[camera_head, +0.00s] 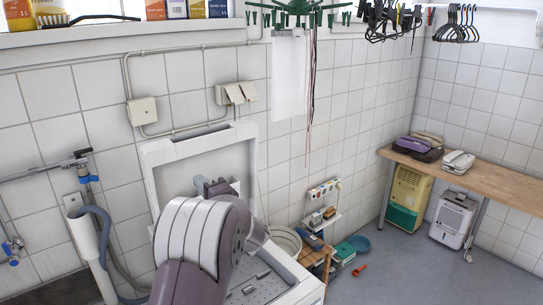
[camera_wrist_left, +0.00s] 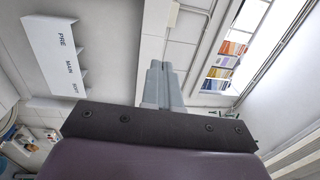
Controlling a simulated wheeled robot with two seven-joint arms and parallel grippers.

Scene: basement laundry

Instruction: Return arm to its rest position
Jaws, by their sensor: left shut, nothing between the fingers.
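My left arm (camera_head: 190,235), white and purple, rises in the lower middle of the head view. It stands in front of a white appliance with a raised lid (camera_head: 164,153). My left gripper (camera_head: 208,186) shows only partly behind the arm, small and grey against the lid. In the left wrist view its two grey fingers (camera_wrist_left: 161,85) are together and empty, with nothing touching them. A white part marked PRE, MAIN and SOFT (camera_wrist_left: 58,50) is to the left of the fingers there. My right gripper is not in view.
A grey ribbed hose (camera_head: 104,235) and pipes are at the left wall. A wooden counter (camera_head: 480,184) is at the right, with a dehumidifier (camera_head: 452,220) below it. A small wooden shelf (camera_head: 316,254) stands right of the appliance. The floor (camera_head: 420,270) at right is clear.

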